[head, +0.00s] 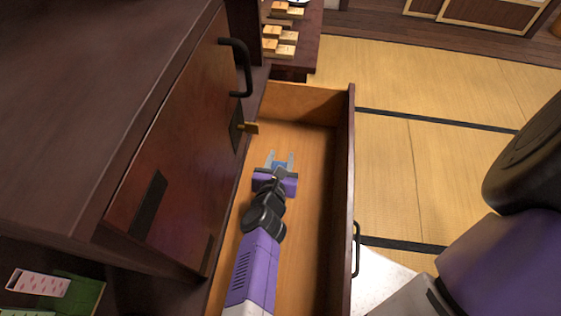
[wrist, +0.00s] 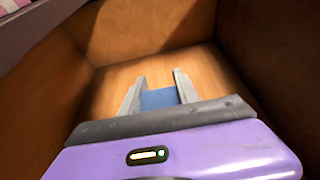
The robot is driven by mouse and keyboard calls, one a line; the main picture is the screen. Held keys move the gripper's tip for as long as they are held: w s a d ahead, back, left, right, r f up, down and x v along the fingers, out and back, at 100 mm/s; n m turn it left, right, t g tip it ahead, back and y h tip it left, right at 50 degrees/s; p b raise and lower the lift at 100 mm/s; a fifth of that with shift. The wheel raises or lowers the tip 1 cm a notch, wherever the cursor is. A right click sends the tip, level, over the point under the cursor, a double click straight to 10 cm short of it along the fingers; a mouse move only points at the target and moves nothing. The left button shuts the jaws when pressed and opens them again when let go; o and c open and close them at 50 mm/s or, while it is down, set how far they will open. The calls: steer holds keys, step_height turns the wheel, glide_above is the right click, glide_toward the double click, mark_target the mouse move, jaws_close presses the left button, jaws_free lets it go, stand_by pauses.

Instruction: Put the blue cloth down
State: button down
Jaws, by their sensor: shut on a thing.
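The blue cloth (wrist: 160,98) is between the two fingers of my gripper (wrist: 158,90) in the wrist view. The gripper is shut on it. In the head view the blue cloth (head: 280,166) shows as a small patch between the fingertips of my gripper (head: 281,158). The gripper is inside an open wooden drawer (head: 318,200), low over its bare bottom. I cannot tell whether the cloth touches the drawer bottom.
The drawer walls stand close around my arm. A dark cabinet (head: 100,90) with a black handle (head: 243,68) is on the left. Wooden blocks (head: 280,42) sit on a dark surface beyond. A pink patterned item (head: 40,283) lies at lower left. Tatami floor (head: 440,90) lies right.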

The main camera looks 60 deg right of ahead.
steer(key=shift+w+d, duration=0.15)
steer(key=shift+d, duration=0.15)
steer(key=shift+w+f, duration=0.1)
steer(key=shift+f, duration=0.2)
steer(key=shift+f+b, duration=0.3)
steer(key=shift+f, duration=1.15)
steer(key=shift+f, duration=0.1)
steer(key=c, duration=0.9)
jaws_free()
